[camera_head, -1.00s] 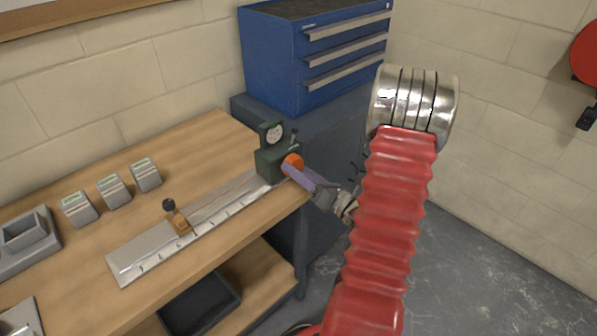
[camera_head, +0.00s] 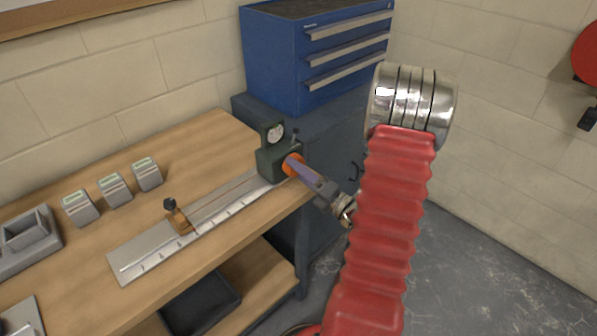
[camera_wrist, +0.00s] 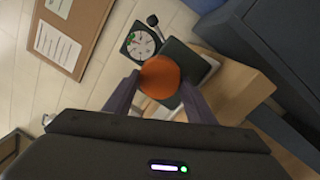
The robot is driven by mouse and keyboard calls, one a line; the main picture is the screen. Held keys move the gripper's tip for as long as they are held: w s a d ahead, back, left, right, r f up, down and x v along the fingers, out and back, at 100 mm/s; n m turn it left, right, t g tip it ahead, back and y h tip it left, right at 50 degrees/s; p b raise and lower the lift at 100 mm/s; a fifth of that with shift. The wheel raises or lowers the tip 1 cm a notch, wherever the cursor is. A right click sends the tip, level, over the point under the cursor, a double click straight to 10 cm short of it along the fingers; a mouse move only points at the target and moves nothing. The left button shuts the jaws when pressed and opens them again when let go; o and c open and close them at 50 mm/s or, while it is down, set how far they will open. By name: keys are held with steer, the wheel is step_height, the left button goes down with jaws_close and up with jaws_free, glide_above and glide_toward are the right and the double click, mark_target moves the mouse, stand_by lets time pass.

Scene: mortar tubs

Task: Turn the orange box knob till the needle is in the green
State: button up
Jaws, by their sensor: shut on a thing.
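The orange knob (camera_head: 291,165) sits on the front of a dark green box (camera_head: 268,163) at the right end of the metal ruled plate. It also shows in the wrist view (camera_wrist: 160,77), between my two purple fingers. My gripper (camera_head: 298,168) is shut on the knob. The round dial (camera_head: 275,133) stands on top of the box. In the wrist view the dial (camera_wrist: 138,43) has a white face with a red needle, but it is too small to tell surely where the needle points or where the green is.
The wooden bench (camera_head: 140,300) carries the ruled plate (camera_head: 130,260), a brown slider (camera_head: 178,218), several grey blocks (camera_head: 115,189) and a grey tray (camera_head: 28,240). A blue drawer chest (camera_head: 290,60) stands behind the box. Open floor lies to the right.

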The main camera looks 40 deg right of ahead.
steer(key=shift+d+f, duration=0.1)
steer(key=o, duration=1)
steer(key=shift+o, duration=0.2)
steer(key=shift+s, duration=0.1)
steer(key=s+f, duration=0.1)
steer(key=s, duration=1.2)
steer(key=shift+s+f, duration=0.15)
steer(key=shift+s, duration=0.15)
